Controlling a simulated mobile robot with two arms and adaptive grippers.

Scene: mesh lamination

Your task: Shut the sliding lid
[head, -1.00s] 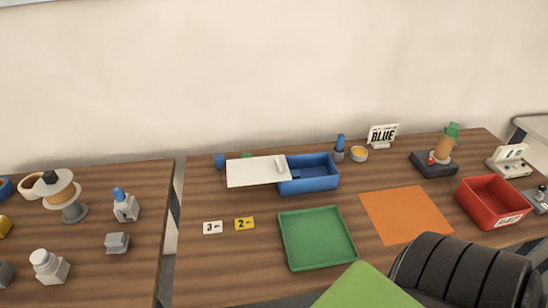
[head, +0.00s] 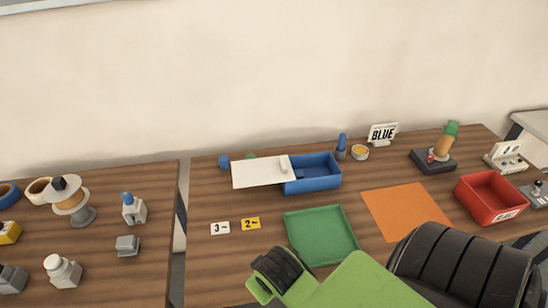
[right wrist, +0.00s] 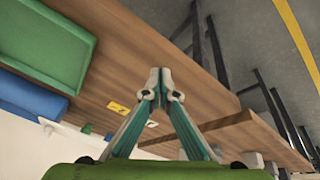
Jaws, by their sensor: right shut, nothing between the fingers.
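A blue box (head: 312,184) stands near the back of the right table, with its open inside showing. A flat white lid (head: 255,174) covers only its left edge and sticks out to the left. A small pale knob (head: 284,167) sits near the lid's right end. In the right wrist view the blue box (right wrist: 27,106) and a strip of the lid (right wrist: 72,132) show at the left. My right gripper (right wrist: 157,75) is shut and empty, apart from both. In the head view my right arm reaches in at the bottom, its fingers hidden. My left gripper is not in view.
A green tray (head: 320,236) and an orange mat (head: 405,211) lie in front of the box. Number cards 3 (head: 220,228) and 2 (head: 250,224) lie left of the tray. A red bin (head: 490,200) is at the right. A gap separates the two tables.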

